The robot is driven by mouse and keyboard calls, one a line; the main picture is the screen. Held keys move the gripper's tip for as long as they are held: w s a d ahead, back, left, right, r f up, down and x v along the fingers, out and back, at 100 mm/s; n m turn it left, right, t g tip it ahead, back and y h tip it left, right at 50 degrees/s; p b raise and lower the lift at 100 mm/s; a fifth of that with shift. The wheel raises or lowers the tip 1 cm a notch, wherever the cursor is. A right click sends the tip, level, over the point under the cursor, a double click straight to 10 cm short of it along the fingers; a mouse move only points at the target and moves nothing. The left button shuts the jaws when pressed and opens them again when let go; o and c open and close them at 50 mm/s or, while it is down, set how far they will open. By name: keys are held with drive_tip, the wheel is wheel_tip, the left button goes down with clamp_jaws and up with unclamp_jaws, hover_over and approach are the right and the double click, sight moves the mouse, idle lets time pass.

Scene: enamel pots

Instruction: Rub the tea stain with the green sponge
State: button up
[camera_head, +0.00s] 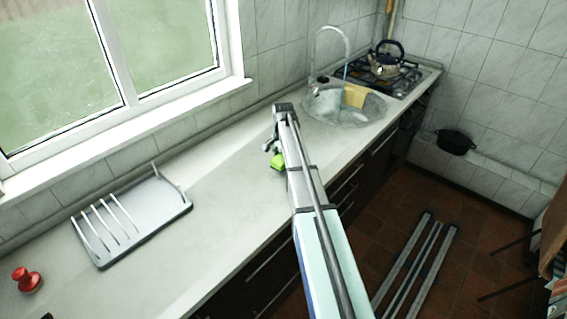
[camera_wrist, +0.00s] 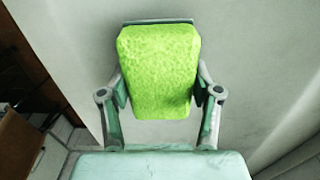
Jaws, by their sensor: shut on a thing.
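My gripper (camera_head: 271,147) is over the pale worktop (camera_head: 205,215), between the dish rack and the sink. The green sponge (camera_head: 278,161) shows beside it, partly hidden by my arm. In the wrist view, the bright green sponge (camera_wrist: 158,70) sits between the two fingers of my gripper (camera_wrist: 160,92), one on each side, and is held there. A pale grey surface lies behind the sponge; I cannot tell whether the sponge touches it. I see no tea stain in either view; the sponge and arm cover part of the worktop.
A grey dish rack (camera_head: 170,213) and a red knob-shaped object (camera_head: 27,281) are at the left. At the back right are the sink (camera_head: 330,114) with a yellow item (camera_head: 355,95), a tap (camera_head: 318,52), and a kettle (camera_head: 384,66) on the hob. The worktop between rack and gripper is clear.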

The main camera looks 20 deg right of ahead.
drive_tip(key=shift+r+p, duration=0.95)
drive_tip(key=shift+r, duration=1.4)
drive_tip(key=shift+f, duration=0.1)
